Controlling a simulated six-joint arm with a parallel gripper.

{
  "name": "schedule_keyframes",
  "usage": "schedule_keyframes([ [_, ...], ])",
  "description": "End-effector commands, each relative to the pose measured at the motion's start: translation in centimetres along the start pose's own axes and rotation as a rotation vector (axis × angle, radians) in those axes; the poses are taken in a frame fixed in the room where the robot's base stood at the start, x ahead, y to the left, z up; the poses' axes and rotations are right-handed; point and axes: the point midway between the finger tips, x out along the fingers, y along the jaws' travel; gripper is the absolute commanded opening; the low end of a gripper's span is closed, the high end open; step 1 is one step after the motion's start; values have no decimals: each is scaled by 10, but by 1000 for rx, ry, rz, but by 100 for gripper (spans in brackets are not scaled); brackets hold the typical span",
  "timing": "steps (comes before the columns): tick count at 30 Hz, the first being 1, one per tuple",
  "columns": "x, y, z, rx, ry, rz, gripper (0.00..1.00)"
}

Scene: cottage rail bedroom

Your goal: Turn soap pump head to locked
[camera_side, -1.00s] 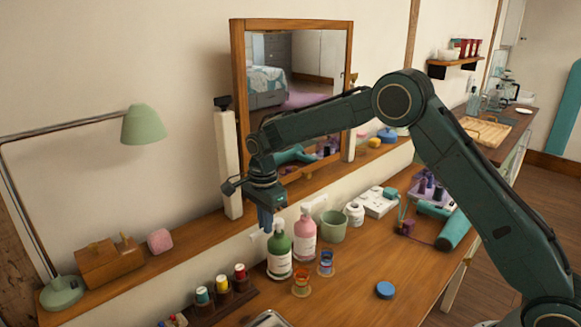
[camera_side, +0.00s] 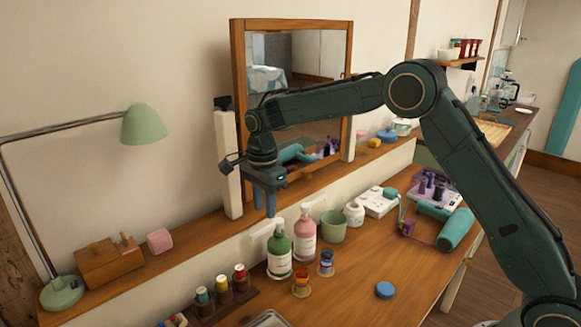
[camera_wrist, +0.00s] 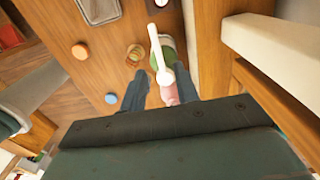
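A green soap bottle (camera_side: 279,252) with a white pump head stands on the desk. A pink soap bottle (camera_side: 305,238), also with a white pump, stands just right of it. My gripper (camera_side: 265,212) hangs above and slightly left of the bottles, fingers down, touching neither. In the wrist view its two fingers are apart and empty. A white pump head (camera_wrist: 166,77) with a long spout shows between and beyond the fingers. The green bottle (camera_wrist: 168,47) and the pink bottle (camera_wrist: 168,94) are partly hidden there; I cannot tell whose spout it is.
Thread spools (camera_side: 302,283) stand in front of the bottles, and a spool rack (camera_side: 222,300) is to the left. A green cup (camera_side: 333,226) and a white jar (camera_side: 354,213) stand to the right. A mirror (camera_side: 237,70) rises behind. The desk around the blue disc (camera_side: 385,290) is clear.

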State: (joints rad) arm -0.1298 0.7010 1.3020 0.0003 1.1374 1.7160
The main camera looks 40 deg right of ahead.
Motion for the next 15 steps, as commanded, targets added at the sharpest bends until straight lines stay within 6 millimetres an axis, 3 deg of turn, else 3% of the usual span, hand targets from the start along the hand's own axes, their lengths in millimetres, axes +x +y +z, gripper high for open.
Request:
schedule_keyframes([
  [6, -40, -1, 0, 1, 0, -4, 31],
  [15, -78, -1, 0, 1, 0, -2, 31],
])
